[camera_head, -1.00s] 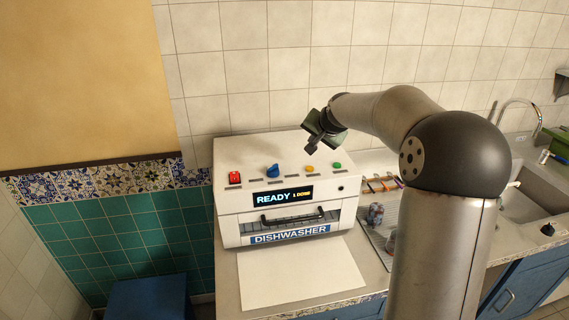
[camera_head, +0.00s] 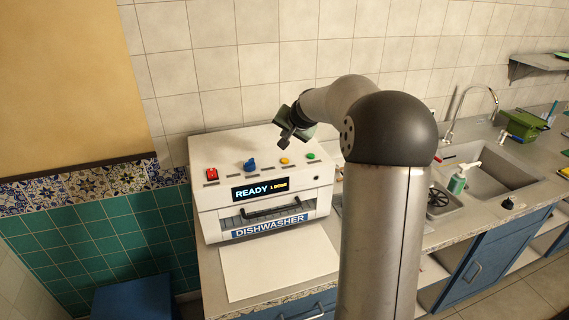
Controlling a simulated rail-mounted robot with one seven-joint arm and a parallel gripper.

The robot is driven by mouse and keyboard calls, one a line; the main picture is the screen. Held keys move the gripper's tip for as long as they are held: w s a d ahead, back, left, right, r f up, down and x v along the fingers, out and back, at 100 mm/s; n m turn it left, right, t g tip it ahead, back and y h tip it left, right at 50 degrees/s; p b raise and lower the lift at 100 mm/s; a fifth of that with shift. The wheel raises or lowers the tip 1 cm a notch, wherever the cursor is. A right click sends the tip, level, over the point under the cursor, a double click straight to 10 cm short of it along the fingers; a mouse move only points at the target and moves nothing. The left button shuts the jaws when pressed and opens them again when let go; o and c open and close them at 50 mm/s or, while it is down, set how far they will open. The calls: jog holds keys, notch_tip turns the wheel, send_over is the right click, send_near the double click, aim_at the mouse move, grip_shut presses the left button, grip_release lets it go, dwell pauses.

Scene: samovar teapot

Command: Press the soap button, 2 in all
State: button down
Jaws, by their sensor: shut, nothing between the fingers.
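A white dishwasher (camera_head: 315,188) stands on the counter. Its sloping top panel carries a red button (camera_head: 212,174), a blue knob (camera_head: 250,165), a yellow button (camera_head: 284,161) and a green button (camera_head: 311,157). The small labels there are too small to read, so I cannot tell which is the soap button. My gripper (camera_head: 284,142) is shut and empty, above the back of the panel, just over the yellow button in the picture. A gap shows between its fingertips and that button.
My arm hides part of the counter right of the dishwasher. A sink (camera_head: 490,175) with a tap (camera_head: 478,103) is further right, with a green soap bottle (camera_head: 458,181) at its near edge. A green bin (camera_head: 523,124) stands behind. A pale mat (camera_head: 280,268) lies in front of the dishwasher.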

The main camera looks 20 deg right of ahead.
jog(key=b, duration=0.4)
send_over(286, 162)
notch_tip(286, 162, down, 6)
jog(key=shift+r, duration=0.25)
jog(key=shift+w+f, duration=0.1)
jog(key=shift+f, duration=0.25)
jog(key=shift+f, duration=0.1)
dwell(1.1)
jog(key=shift+f+b, duration=0.3)
jog(key=shift+b, duration=0.4)
jog(key=shift+f+b, duration=0.45)
jog(key=shift+b, duration=0.05)
dwell(0.3)
dwell(0.4)
jog(key=shift+r+p, duration=0.45)
jog(key=shift+r, duration=0.4)
